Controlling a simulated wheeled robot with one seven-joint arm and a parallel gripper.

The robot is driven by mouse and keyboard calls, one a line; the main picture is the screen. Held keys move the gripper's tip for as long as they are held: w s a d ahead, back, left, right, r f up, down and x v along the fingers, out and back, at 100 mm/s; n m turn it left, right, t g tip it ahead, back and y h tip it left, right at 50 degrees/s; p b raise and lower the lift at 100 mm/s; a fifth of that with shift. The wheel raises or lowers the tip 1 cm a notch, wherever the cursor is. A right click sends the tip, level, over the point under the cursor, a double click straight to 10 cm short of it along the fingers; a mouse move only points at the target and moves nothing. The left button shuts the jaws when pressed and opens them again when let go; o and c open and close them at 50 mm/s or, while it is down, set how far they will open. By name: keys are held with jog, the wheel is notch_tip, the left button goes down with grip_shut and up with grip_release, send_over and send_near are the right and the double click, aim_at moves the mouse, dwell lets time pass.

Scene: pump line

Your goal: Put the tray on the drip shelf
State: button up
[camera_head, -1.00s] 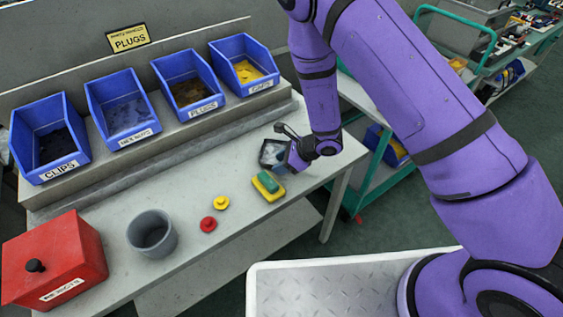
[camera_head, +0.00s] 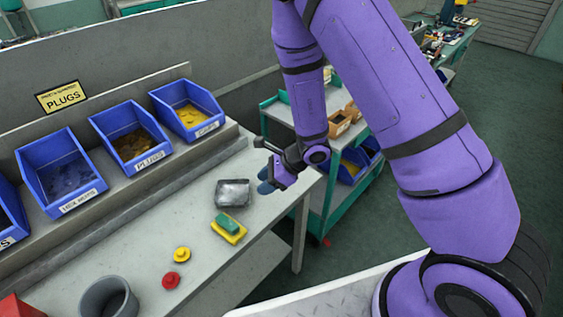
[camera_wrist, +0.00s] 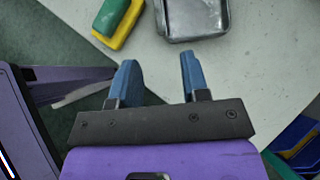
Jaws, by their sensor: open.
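The tray (camera_head: 232,188) is a small, shallow grey metal dish. It lies flat on the pale bench top, behind the green and yellow sponge, and appears empty. In the wrist view the tray (camera_wrist: 195,18) is cut by the top edge, beyond my fingertips. My gripper (camera_head: 268,181) is near the bench's right end, to the right of the tray and apart from it. Its two blue fingers (camera_wrist: 158,62) are spread with nothing between them. I cannot tell which surface is the drip shelf.
The sponge (camera_head: 228,229), yellow knob (camera_head: 182,254), red knob (camera_head: 171,281) and grey cup (camera_head: 108,300) stand on the bench. Blue bins (camera_head: 62,180) line its back ledge. A green-framed cart (camera_head: 330,190) stands close to the bench's right end.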

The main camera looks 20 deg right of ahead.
jog(key=shift+r, duration=0.1)
jog(key=s+d+r+n+g, duration=0.1)
jog(key=s+r+n, duration=0.3)
jog(key=r, duration=0.7)
jog(key=s+d+r+n+g, duration=0.1)
jog(key=s+r+n+g, duration=0.1)
jog(key=r+n, duration=0.65)
jog(key=s+d+r+n+t+h, duration=0.5)
jog(key=s+d+r+n+h, duration=0.3)
jog(key=s+d+r, duration=0.8)
notch_tip(320, 180, up, 3)
jog(key=shift+s+d+r+t, duration=0.15)
jog(key=shift+s+d+t, duration=0.1)
jog(key=shift+s+t, duration=0.15)
jog(key=shift+o, duration=0.5)
jog(key=shift+s+d+r+h, duration=0.15)
jog(key=shift+s+d+h, duration=0.05)
jog(key=shift+h, duration=0.2)
